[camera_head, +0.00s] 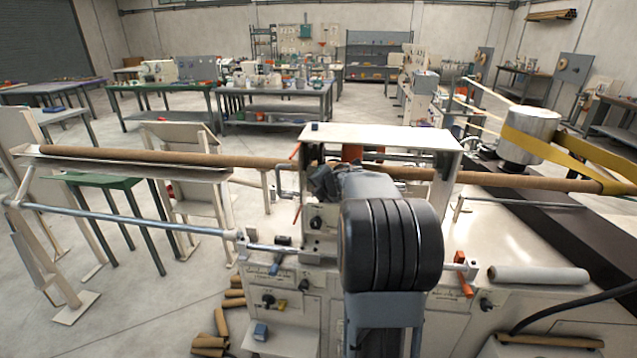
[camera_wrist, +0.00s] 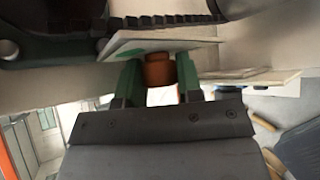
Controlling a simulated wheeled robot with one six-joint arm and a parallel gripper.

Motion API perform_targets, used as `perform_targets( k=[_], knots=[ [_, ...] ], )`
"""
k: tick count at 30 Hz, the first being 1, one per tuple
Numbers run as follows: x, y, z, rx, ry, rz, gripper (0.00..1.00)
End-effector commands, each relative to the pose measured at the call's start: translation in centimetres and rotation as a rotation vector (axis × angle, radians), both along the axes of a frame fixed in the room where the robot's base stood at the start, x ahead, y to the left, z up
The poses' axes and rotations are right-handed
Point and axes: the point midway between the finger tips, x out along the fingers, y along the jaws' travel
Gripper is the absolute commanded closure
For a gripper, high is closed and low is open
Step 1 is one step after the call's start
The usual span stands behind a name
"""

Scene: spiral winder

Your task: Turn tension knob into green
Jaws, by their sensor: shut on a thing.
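The tension knob (camera_wrist: 158,72) is a short orange-brown cylinder in the middle of the wrist view. My gripper (camera_wrist: 158,66) has two green fingers, one on each side of the knob, and is shut on it. A pale plate (camera_wrist: 125,43) lies just beyond the knob, with a green patch (camera_wrist: 190,46) partly visible on it. I cannot make out any pointer or mark on the knob. In the head view my arm covers the middle of the spiral winder (camera_head: 380,135), and my fingertips and their contact with the knob are hidden.
A long brown tube (camera_head: 150,155) runs across the machine. A yellow belt (camera_head: 565,155) wraps a metal drum (camera_head: 528,130) at right. A white roll (camera_head: 538,276) lies on the machine top. Cut tubes (camera_head: 212,340) lie on the floor. A green table (camera_head: 100,181) stands at left.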

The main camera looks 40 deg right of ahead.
Motion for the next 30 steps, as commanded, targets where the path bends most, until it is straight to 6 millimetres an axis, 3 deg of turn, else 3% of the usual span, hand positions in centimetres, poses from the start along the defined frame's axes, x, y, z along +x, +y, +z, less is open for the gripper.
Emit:
perform_targets(
  k=[1, 2, 9, 20, 30],
  knots=[
    [0.0, 0.0, -0.1, 0.0, 0.001, 0.0, 0.91],
    [0.0, 0.0, -0.1, 0.0, 0.001, 0.0, 0.64],
    [0.0, 0.0, -0.1, 0.001, 0.001, -0.001, 0.41],
    [-0.8, 0.0, 0.5, 0.0, -0.001, -0.002, 0.41],
    [-6.4, 0.7, 3.6, -0.001, -0.002, -0.003, 0.41]
  ],
)
